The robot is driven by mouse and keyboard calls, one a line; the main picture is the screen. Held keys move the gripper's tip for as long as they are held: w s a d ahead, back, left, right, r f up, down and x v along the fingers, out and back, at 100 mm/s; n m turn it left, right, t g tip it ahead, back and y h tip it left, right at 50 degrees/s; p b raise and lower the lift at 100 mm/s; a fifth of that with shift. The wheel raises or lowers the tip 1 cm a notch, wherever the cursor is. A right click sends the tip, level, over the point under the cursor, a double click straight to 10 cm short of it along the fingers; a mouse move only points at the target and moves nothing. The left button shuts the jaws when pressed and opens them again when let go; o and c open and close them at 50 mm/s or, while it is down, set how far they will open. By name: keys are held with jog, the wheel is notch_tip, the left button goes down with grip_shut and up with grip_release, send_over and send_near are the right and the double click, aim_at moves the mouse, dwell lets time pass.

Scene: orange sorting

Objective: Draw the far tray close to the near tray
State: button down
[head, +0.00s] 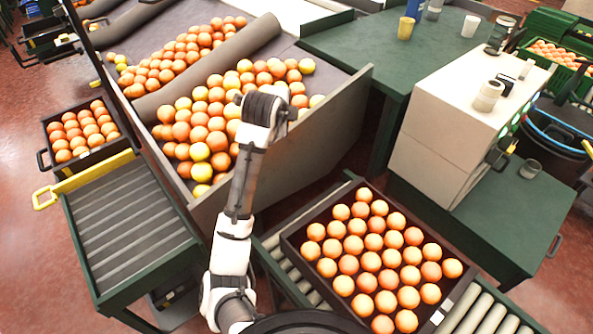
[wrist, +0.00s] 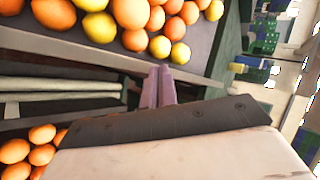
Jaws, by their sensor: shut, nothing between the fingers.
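A dark tray (head: 302,262) full of oranges sits on a roller conveyor at the lower right of the head view, close to my body. A second dark tray (head: 92,154) with oranges lies farther off at the left, beyond a green-framed roller section. My gripper (wrist: 160,88) is shut and empty; its two fingers lie together in the wrist view. In the head view my arm rises between the trays, its end over the sloped fruit bin, apart from both trays. Oranges (wrist: 35,140) show at the lower left of the wrist view; I cannot tell which tray holds them.
The grey-walled bin (head: 325,125) with loose oranges and yellow fruit stands between the trays. The left roller section (head: 125,225) is bare. A white machine (head: 450,125) on a green bench stands right. A yellow handle (head: 44,198) juts out at left.

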jog(key=s+d+f+m+g+p, duration=0.1)
jog(key=s+f+m+g, duration=0.3)
jog(key=f, duration=0.4)
jog(key=s+d+f+m+g+y, duration=0.1)
jog(key=s+d+f+m+g, duration=0.1)
jog(key=s+f+m+g, duration=0.2)
jog(key=s+f+g, duration=0.2)
jog(key=s+f, duration=0.1)
jog(key=f, duration=0.1)
jog(key=shift+d+f+p, duration=0.2)
jog(key=shift+d+p, duration=0.2)
jog(key=shift+s, duration=0.1)
